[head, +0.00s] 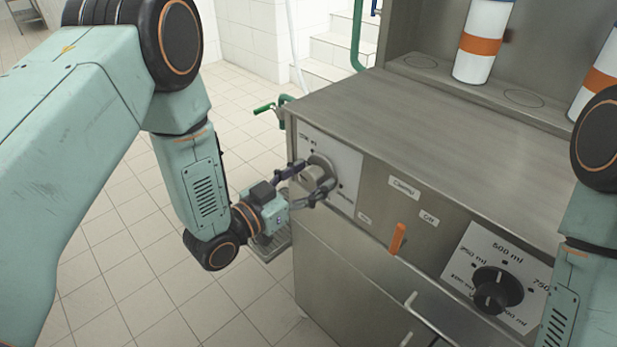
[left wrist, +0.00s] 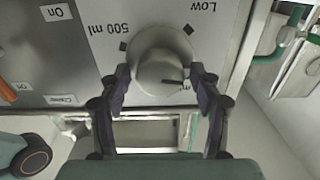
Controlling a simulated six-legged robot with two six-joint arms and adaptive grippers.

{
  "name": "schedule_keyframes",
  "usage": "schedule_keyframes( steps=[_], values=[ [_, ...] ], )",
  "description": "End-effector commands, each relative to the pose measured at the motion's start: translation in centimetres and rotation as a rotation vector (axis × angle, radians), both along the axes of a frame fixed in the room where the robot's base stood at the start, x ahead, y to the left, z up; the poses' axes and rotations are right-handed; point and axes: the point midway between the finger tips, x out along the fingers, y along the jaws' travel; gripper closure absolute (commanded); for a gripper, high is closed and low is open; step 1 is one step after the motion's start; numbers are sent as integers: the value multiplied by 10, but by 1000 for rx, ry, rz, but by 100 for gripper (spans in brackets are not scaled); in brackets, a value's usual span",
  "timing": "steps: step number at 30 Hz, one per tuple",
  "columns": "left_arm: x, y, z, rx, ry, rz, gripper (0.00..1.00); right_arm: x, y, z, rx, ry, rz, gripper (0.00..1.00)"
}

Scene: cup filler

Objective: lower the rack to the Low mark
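A round grey knob (head: 319,164) sits on a white dial plate at the left end of the machine's front. The left wrist view shows the knob (left wrist: 162,58) with "500 ml" at its upper left and the Low mark (left wrist: 202,7) at its upper right. A short dark line on the knob points to the lower right there, near a partly hidden label. My left gripper (head: 315,184) has its fingers on either side of the knob; whether they press on it is unclear. I cannot make out the rack clearly. My right gripper is out of view.
An orange lever (head: 397,238) and a black dial (head: 497,289) are farther right on the same front. White and orange cylinders (head: 483,42) stand at the back of the steel machine (head: 440,125). A green-handled pipe (head: 268,107) is behind its left corner. Tiled floor (head: 120,265) is open at left.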

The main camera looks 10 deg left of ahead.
Motion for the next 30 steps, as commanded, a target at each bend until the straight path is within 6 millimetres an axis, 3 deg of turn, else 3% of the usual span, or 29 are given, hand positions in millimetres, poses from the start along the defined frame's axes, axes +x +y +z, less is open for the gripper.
schedule_keyframes(
  steps=[16,30],
  values=[
    [-1,0,0,-1,1,0,86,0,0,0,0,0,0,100],
    [0,1,1,-103,68,1,87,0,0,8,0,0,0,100]
  ],
)
